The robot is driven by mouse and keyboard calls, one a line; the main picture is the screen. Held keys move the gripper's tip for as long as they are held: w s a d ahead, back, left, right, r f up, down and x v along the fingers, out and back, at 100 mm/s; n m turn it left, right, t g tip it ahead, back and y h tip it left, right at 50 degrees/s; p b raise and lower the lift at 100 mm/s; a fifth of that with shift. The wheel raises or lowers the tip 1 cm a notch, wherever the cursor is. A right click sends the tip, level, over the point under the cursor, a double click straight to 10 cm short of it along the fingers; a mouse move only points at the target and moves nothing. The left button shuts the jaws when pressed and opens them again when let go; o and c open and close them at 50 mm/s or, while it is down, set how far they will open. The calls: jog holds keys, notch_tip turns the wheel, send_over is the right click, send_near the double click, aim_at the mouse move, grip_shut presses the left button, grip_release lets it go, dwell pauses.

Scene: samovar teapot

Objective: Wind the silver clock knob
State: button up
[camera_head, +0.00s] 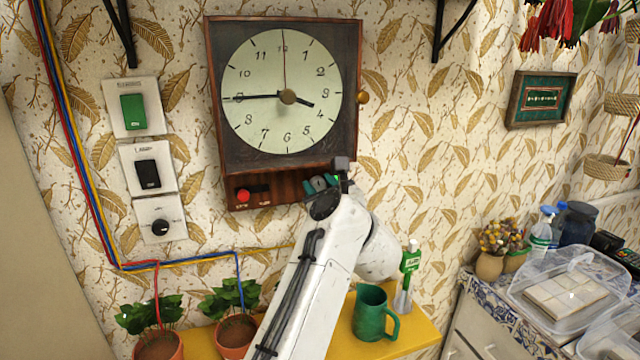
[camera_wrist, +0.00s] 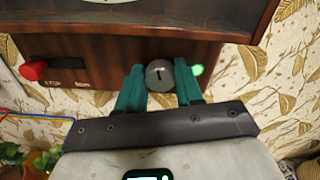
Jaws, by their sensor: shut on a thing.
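The wall clock (camera_head: 345,60) has a dark wooden case and a pale dial. The silver knob (camera_wrist: 160,75) is a round grey knob with a dark slot mark, on the clock's lower panel. It also shows in the head view (camera_head: 319,183), partly hidden by my gripper. My gripper (camera_wrist: 160,82) has its two green fingers shut on the silver knob, one on each side; it also shows in the head view (camera_head: 322,186). A red button (camera_wrist: 33,70) sits to the left on the same panel, and a lit green light (camera_wrist: 198,70) is just right of the knob.
A brass knob (camera_head: 363,97) is on the clock's right side. Switch panels (camera_head: 149,165) are on the wall at left. Below my arm, a yellow shelf (camera_head: 420,333) holds potted plants (camera_head: 236,325) and a green mug (camera_head: 371,313). A counter stands at right.

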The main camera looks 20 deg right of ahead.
jog(key=shift+a+f+m, duration=0.1)
jog(key=shift+m, duration=0.7)
jog(key=shift+p, duration=0.3)
jog(key=o, duration=1)
jog(key=s+b, duration=0.2)
jog(key=s, duration=0.8)
jog(key=shift+s, duration=0.4)
